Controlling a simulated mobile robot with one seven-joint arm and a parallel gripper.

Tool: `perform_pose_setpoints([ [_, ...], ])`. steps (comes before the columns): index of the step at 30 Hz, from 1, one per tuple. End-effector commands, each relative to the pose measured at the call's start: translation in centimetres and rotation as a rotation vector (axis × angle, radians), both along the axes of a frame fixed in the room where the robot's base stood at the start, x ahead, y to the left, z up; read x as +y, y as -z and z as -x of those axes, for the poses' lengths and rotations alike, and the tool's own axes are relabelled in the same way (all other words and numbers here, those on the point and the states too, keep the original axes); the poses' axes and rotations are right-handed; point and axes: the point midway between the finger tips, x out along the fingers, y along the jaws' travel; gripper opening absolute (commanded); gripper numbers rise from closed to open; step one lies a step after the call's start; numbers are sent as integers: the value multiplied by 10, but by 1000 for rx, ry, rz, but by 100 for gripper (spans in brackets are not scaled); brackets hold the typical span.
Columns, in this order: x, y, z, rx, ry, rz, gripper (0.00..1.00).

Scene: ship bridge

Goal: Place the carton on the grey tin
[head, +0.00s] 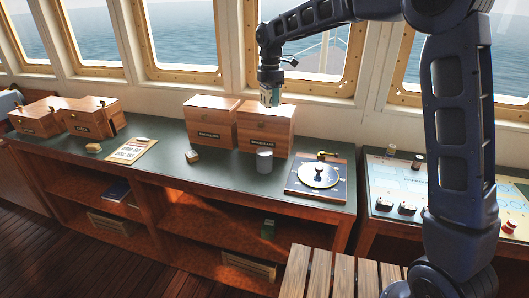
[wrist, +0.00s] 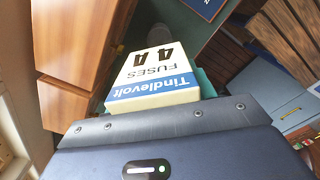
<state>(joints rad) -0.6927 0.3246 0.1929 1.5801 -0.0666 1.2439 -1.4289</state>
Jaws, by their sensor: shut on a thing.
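The carton (wrist: 155,75) is a white and blue box lettered "Tindlevolt FUSES 4A", seen upside down in the wrist view. My gripper (head: 270,96) is shut on it; in the head view the carton is small and hard to tell from the fingers. The grey tin (head: 264,161) is a short upright cylinder on the dark green counter top. My gripper is in the air well above the tin, in front of the right wooden box.
Two wooden boxes (head: 210,122) (head: 265,127) stand just behind the tin. A board with a round dial (head: 318,176) lies to its right, and a small wooden block (head: 192,156) to its left. More wooden boxes (head: 88,118) and a clipboard (head: 132,150) are further left.

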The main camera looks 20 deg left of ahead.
Motion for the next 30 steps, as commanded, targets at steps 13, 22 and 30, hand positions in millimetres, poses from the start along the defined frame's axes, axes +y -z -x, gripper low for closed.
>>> perform_pose_setpoints([
  [13,19,48,10,3,-31,1,22],
  [22,19,114,10,4,-30,1,22],
  [30,20,151,10,1,-31,-1,22],
])
